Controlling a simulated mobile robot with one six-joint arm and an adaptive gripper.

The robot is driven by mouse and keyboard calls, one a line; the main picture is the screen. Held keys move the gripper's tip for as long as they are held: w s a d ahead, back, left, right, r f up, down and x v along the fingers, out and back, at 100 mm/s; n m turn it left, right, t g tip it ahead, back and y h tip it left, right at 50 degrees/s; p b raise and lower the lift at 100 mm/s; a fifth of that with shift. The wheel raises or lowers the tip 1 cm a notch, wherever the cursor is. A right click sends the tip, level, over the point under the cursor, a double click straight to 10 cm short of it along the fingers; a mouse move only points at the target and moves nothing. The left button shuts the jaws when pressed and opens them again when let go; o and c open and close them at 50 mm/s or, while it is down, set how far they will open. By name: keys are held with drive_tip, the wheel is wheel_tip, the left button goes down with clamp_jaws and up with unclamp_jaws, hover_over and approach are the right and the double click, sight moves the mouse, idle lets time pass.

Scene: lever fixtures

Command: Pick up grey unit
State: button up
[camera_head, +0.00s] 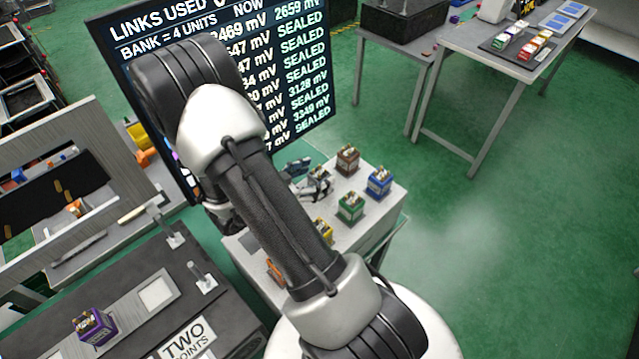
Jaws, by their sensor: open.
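The grey unit (318,180) stands on the light table (368,225) behind my arm, partly hidden by my gripper. My gripper (305,174) is open, close to the grey unit at its upper left. Whether the fingers are around it or touching it I cannot tell. On the same table stand a brown unit (347,160), a blue unit (378,182), a green unit (351,207) and a yellow unit (323,231). An orange unit (275,270) is mostly hidden behind my arm.
A purple unit (95,326) sits on the dark bench (140,285) at the lower left, near an empty pale square pad (156,292). A large display board (290,60) stands behind the table.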

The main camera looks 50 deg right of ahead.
drive_tip(key=shift+c, duration=0.5)
drive_tip(key=c, duration=1.1)
drive_tip(key=shift+r, duration=0.1)
drive_tip(key=shift+c, duration=0.2)
